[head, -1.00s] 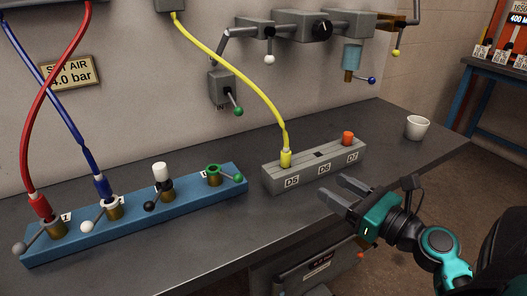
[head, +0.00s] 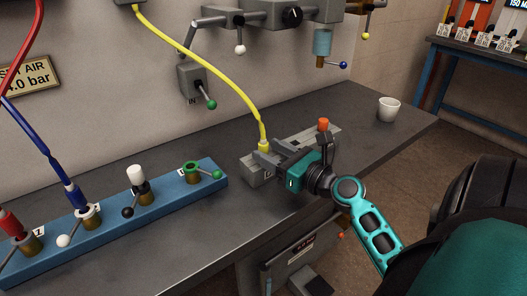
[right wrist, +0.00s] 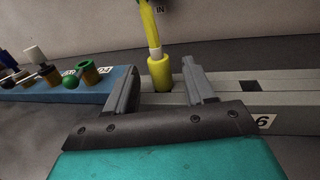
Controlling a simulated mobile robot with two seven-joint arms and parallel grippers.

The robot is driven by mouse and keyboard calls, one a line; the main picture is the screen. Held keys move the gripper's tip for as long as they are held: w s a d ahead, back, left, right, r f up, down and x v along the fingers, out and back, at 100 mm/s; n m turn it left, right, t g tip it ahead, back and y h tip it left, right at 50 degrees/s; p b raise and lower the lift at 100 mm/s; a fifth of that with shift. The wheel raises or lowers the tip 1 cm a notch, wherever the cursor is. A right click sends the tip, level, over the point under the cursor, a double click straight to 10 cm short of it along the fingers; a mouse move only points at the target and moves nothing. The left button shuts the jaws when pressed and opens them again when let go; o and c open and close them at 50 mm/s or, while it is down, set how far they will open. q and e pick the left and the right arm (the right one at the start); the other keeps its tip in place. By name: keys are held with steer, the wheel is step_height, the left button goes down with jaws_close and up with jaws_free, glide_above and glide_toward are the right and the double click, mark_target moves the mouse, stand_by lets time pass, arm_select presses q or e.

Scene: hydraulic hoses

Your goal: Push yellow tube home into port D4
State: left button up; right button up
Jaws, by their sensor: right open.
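The yellow tube (head: 205,66) hangs from a grey box on the wall down to its yellow end plug (head: 263,143), which stands upright in the left hole of the grey block (head: 252,174). My right gripper (head: 263,153) is open at this plug. In the right wrist view its fingers (right wrist: 161,78) lie either side of the yellow plug (right wrist: 159,72), with gaps visible. Port D4 (head: 192,169) has a green collar and lever and sits at the right end of the blue block; it also shows in the right wrist view (right wrist: 90,73). It looks empty. My left gripper is not in view.
The blue block (head: 110,218) also holds red and blue hoses and a white-capped port (head: 136,182). A white cup (head: 389,109) is at the right. Valves and levers project from the wall.

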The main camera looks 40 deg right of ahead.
steer(key=shift+w+a+f, duration=0.1)
steer(key=shift+w+a, duration=0.05)
steer(key=shift+w, duration=1.25)
steer(key=shift+c, duration=0.4)
jaws_close()
